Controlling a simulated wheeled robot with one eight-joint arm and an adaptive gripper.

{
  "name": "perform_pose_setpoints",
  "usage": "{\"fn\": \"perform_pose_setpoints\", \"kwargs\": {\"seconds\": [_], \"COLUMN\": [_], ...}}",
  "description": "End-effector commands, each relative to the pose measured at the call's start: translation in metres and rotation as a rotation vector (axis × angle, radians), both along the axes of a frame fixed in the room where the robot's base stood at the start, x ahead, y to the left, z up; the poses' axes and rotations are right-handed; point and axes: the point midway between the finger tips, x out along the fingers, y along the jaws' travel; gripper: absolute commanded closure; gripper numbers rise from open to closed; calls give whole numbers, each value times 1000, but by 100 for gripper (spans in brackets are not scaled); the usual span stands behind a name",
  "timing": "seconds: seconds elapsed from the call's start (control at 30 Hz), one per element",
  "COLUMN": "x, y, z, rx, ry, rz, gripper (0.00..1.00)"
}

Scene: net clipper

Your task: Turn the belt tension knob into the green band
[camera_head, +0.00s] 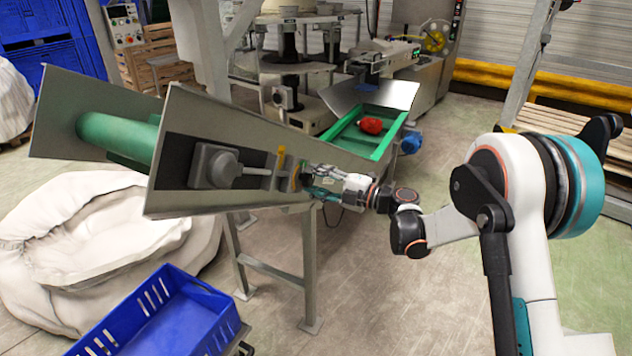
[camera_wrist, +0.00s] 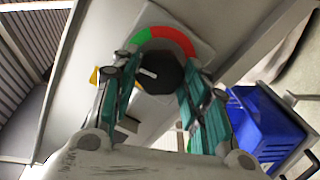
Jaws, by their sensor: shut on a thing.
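The black tension knob (camera_wrist: 160,76) stands on the face of the metal machine in the wrist view, with a short white mark on its left part. Around its top runs a curved dial with a green band (camera_wrist: 141,38) at upper left and a red band (camera_wrist: 178,40) on the right. The white mark lies towards the left, below the green. My gripper (camera_wrist: 157,92) is shut on the knob, one teal finger on each side. In the head view my gripper (camera_head: 318,190) is at the conveyor's side plate; the knob is hidden there.
A blue crate (camera_wrist: 262,125) shows at right in the wrist view; the head view shows a blue crate (camera_head: 165,315) at lower left. A white sack (camera_head: 95,240) lies beside the conveyor. A red bag (camera_head: 371,126) sits on the green belt behind. Floor right of the conveyor legs is open.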

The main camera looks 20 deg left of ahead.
Motion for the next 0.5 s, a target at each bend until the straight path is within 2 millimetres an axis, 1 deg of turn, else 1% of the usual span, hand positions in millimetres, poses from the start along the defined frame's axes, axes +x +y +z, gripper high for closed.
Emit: {"fn": "perform_pose_setpoints", "kwargs": {"seconds": [0.2, 0.5], "x": [1, 1], "y": [0, 0], "z": [0, 0], "rx": [14, 20], "ry": [80, 114], "rz": [-2, -2], "gripper": [82, 82]}}
